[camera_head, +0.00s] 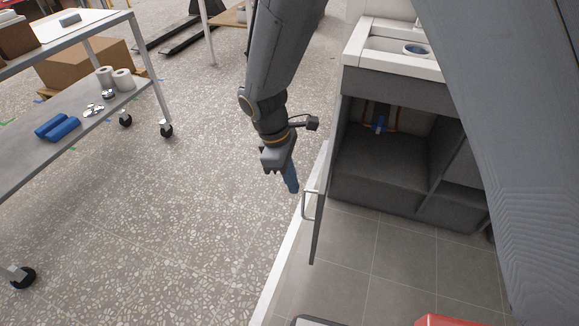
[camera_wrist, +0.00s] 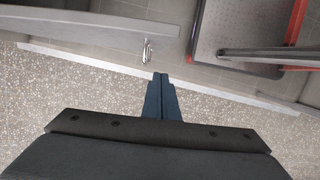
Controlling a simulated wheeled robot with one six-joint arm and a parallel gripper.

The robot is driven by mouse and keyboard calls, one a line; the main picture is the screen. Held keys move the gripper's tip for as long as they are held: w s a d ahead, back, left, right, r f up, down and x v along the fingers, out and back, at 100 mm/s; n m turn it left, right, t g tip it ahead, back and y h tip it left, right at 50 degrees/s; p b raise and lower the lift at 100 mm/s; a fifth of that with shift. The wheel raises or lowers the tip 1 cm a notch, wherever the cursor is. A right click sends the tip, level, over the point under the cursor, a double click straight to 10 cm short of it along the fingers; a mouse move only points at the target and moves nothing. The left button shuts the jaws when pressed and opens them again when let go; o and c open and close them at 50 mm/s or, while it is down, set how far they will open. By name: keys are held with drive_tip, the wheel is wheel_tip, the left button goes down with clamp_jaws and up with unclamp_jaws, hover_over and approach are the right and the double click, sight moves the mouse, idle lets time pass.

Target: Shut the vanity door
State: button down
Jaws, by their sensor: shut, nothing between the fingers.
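The vanity (camera_head: 385,90) is a grey cabinet with a white sink top. Its door (camera_head: 320,215) stands wide open, swung out toward the camera and seen nearly edge-on. A metal bar handle (camera_head: 308,204) is on the door's left face. My gripper (camera_head: 292,186) is shut and empty, pointing down, just left of the door near the handle; I cannot tell whether it touches. In the wrist view the closed blue fingers (camera_wrist: 160,80) are below and right of the handle (camera_wrist: 146,50), with a gap in the picture. The door (camera_wrist: 90,18) crosses the upper left there.
A metal cart (camera_head: 90,110) with blue rolls and white rolls stands at left. A white raised edge (camera_head: 285,255) runs along the tiled floor. A red object (camera_head: 450,320) is at the bottom right. Speckled floor on the left is clear.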

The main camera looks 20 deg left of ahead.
sight(305, 192)
drive_tip(key=d+f, duration=0.2)
drive_tip(key=d, duration=0.1)
drive_tip(key=shift+d+f, duration=0.25)
drive_tip(key=shift+f, duration=0.15)
drive_tip(key=shift+d+p, duration=0.3)
drive_tip(key=shift+d, duration=0.35)
